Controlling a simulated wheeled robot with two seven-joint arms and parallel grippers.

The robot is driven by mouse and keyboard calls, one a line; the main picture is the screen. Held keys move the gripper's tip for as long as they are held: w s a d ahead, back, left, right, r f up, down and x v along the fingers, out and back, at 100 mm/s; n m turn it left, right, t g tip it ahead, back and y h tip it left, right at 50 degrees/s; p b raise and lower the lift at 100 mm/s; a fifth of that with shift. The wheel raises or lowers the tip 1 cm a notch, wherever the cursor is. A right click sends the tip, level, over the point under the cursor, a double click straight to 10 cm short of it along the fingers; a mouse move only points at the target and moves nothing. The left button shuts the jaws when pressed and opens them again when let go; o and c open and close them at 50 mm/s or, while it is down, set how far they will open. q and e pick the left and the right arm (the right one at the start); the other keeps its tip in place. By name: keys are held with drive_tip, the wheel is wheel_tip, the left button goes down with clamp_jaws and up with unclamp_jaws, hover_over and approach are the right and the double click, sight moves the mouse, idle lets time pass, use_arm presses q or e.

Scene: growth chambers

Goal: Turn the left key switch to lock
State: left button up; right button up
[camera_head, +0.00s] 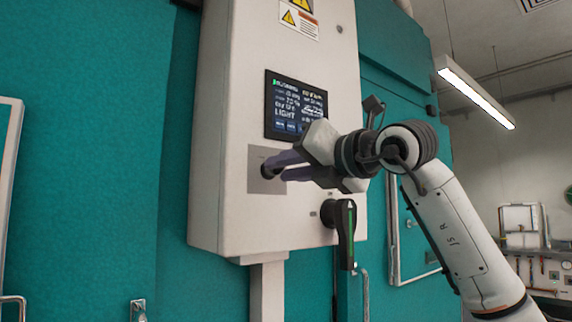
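A light grey switch plate (256,184) is set in the front of the white control box (232,112), below the screen. A small dark key switch (266,171) shows on this plate. My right gripper (274,168) reaches in from the right, with its two purple-grey fingers pointing left at the key switch. The fingertips are at or around it, one above the other with a narrow gap. I cannot tell whether they grip the key. The fingers and gripper body hide the right part of the plate and the key's exact angle. My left gripper is out of view.
A dark display (294,104) sits just above my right gripper. A black rotary handle with a green stripe (346,232) sticks out below it. Teal chamber walls (100,150) stand behind the box. The space left of the box is free.

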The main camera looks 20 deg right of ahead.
clamp_jaws()
drive_tip(key=shift+n, duration=0.3)
drive_tip(key=n+p, duration=0.1)
drive_tip(key=n, duration=1)
drive_tip(key=shift+p, duration=0.35)
drive_tip(key=shift+n, duration=0.3)
unclamp_jaws()
